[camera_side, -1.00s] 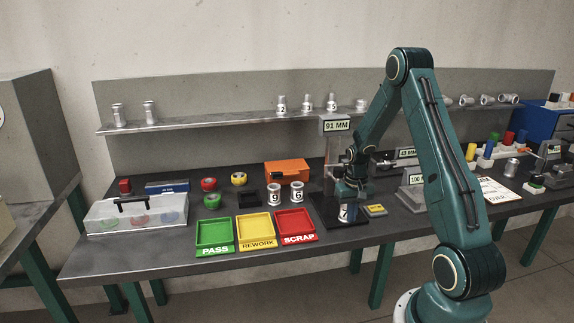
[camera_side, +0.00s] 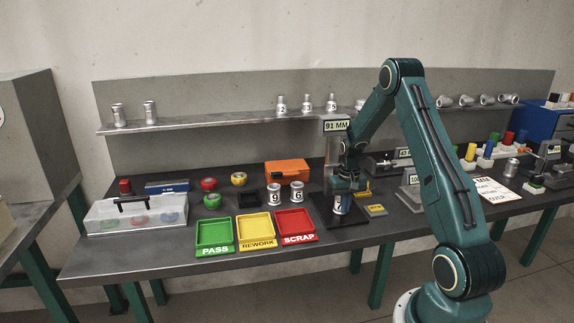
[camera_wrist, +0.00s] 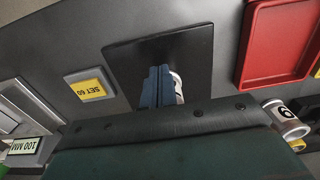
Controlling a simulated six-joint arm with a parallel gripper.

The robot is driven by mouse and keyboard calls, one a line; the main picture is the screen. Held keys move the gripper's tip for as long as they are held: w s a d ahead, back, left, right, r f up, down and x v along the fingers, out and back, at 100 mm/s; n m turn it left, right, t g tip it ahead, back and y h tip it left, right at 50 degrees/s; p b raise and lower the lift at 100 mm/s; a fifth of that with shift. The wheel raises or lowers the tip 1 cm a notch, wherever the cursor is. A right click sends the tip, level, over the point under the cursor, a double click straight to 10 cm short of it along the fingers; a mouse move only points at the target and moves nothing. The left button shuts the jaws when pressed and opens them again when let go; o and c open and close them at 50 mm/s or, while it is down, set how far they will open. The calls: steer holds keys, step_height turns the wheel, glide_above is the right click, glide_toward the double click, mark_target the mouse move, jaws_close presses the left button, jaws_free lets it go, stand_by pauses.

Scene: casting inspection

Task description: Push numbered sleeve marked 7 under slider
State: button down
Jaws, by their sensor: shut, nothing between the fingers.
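The sleeve marked 7 (camera_side: 341,207) stands on the black base plate (camera_side: 353,219) of the gauge with the 91 MM sign (camera_side: 336,125). My gripper (camera_side: 344,191) is shut and low at the sleeve, covering its upper part and number in the side view. In the wrist view my blue fingers (camera_wrist: 157,86) are together over the base plate (camera_wrist: 192,45). A pale edge of the sleeve (camera_wrist: 177,88) shows just to their right, touching or nearly so. The slider is hidden behind my gripper and arm, so I cannot tell whether the sleeve is under it.
Sleeves 9 (camera_side: 274,194) and 6 (camera_side: 297,192) stand left of the plate. The red SCRAP tray (camera_side: 295,224) is in front of them. A yellow-labelled SET block (camera_side: 375,210) lies close to the plate's right. The 100 MM gauge (camera_side: 411,190) is farther right.

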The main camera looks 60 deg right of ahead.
steer(key=shift+s+a, duration=0.1)
stand_by(0.3)
steer(key=shift+s+a, duration=0.55)
steer(key=shift+s+a+r, duration=0.45)
steer(key=shift+s+a, duration=0.25)
steer(key=shift+s, duration=0.05)
step_height(320, 180, up, 9)
steer(key=shift+r, duration=0.1)
